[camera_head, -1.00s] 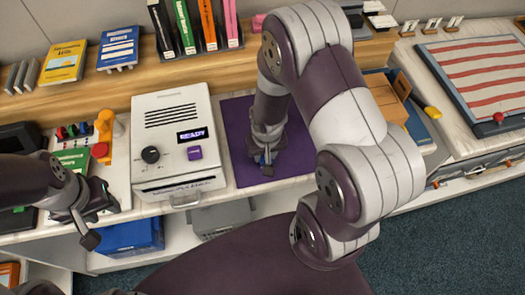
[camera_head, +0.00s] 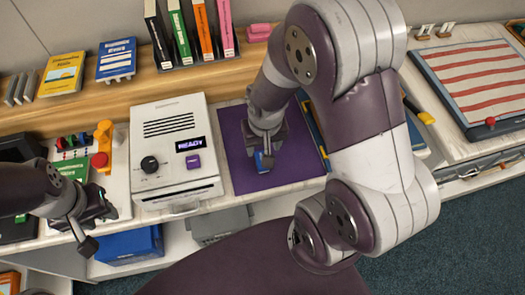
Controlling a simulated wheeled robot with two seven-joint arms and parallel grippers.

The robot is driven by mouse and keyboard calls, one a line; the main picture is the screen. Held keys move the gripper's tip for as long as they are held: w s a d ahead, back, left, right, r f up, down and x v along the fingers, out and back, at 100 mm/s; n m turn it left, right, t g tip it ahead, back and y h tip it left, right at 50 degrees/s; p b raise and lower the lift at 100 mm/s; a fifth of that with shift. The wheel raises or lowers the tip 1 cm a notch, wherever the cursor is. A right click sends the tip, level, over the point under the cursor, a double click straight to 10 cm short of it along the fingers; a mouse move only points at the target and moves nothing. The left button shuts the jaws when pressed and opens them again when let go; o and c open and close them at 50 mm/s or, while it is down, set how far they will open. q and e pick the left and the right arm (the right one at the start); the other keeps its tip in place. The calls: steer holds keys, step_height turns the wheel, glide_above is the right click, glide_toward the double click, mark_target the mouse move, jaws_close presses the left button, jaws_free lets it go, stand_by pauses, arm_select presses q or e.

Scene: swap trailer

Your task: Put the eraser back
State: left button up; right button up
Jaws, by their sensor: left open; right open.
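A small blue block (camera_head: 264,165), perhaps the eraser, is on the purple mat (camera_head: 240,180). My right gripper (camera_head: 266,150) is open just above or around it, pointing down. I cannot tell whether the fingers touch it, as the gripper hides part of it. A pink block (camera_head: 258,32) lies on the back shelf to the right of the row of books. My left gripper (camera_head: 88,222) is open and empty at the left, by the counter's front edge near the panel with knobs.
A white box device (camera_head: 172,120) with a "READY" display stands left of the mat. Upright books (camera_head: 202,30) stand behind. A striped board (camera_head: 475,75) is at the right. My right arm hides the area right of the mat.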

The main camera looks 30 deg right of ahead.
step_height(320, 180, up, 6)
steer(key=s+a+n, duration=0.2)
steer(key=n, duration=0.1)
steer(key=shift+s, duration=0.4)
steer(key=shift+r, duration=0.1)
